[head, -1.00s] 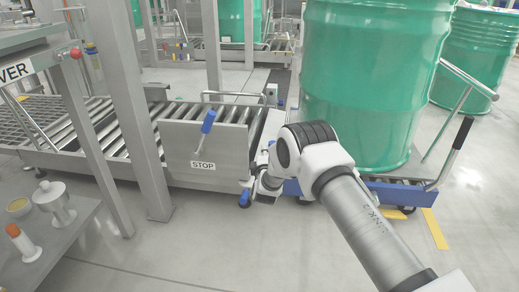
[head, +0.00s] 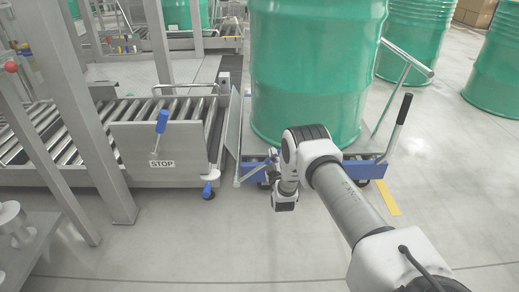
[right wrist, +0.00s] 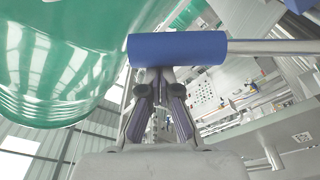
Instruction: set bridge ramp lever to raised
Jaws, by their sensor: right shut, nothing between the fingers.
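A blue cylindrical grip on a metal rod, seemingly the ramp lever's handle (right wrist: 178,48), crosses the top of the right wrist view. The rod runs off to the right. My right gripper (right wrist: 160,78) is shut and empty, its fingertips close under the blue grip; whether they touch it I cannot tell. In the head view my right gripper (head: 271,172) is low by the cart's near left corner, partly hidden by my wrist. A grey slanted plate, apparently the bridge ramp (head: 232,125), stands between conveyor and cart. My left gripper is not in view.
A large green drum (head: 305,75) stands on the blue-edged cart (head: 358,170), which has a black-gripped push handle (head: 403,108). The roller conveyor (head: 50,130) has a STOP panel (head: 135,148) with a blue-handled lever (head: 161,121). The floor in front is clear.

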